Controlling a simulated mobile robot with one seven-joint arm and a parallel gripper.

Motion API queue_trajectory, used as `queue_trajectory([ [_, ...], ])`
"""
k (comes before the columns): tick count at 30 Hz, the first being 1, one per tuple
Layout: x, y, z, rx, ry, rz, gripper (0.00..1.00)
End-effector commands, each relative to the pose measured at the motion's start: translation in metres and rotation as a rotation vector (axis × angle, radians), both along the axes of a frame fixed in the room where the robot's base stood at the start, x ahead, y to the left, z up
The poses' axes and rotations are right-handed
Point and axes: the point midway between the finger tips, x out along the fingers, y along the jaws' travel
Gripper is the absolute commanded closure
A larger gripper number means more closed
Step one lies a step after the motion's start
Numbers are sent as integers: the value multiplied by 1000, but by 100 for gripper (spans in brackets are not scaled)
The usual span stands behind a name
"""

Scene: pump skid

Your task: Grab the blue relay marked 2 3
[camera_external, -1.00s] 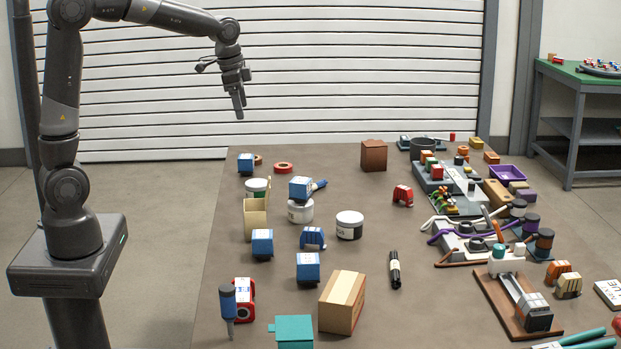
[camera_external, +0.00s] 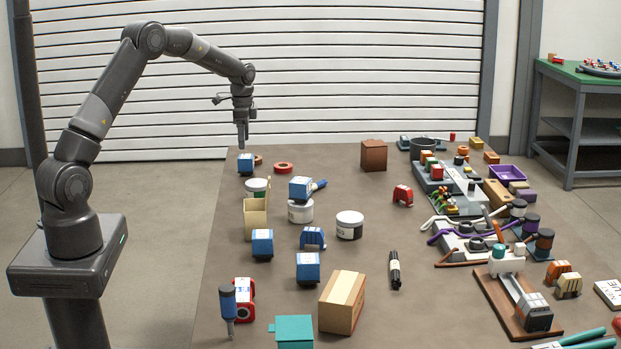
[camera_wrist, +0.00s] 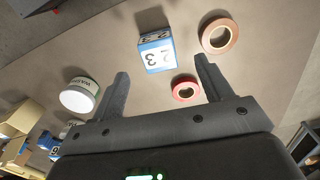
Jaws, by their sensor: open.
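The blue relay marked 2 3 (camera_wrist: 157,54) shows in the wrist view as a blue and white block, its digits upside down, ahead of and between my fingers. It matches the small blue block (camera_external: 246,163) at the far left corner of the table in the external view. My gripper (camera_external: 242,146) points down just above that block, apart from it as far as I can tell. In the wrist view my gripper (camera_wrist: 162,78) has its two fingers spread wide with nothing between them.
A tan tape roll (camera_wrist: 219,36) and a red tape roll (camera_wrist: 185,90) lie close to the relay. A white labelled tub (camera_wrist: 80,95) stands nearby. Other blue blocks (camera_external: 262,243) stand nearer the front. The table's left edge (camera_external: 222,200) is close.

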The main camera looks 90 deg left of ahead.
Motion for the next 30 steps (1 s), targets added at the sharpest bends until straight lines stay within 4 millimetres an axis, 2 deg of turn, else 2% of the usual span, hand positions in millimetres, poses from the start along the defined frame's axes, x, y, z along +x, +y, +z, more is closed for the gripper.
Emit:
queue_trajectory([
  [3, 0, -1, -21, -2, 1, 0, 28],
  [13, 2, -2, -46, -2, 1, 0, 28],
  [21, 5, -4, -83, -1, 1, 1, 28],
  [29, 5, -4, -87, 1, -1, 1, 28],
  [30, 5, -4, -87, 1, -1, 1, 31],
])
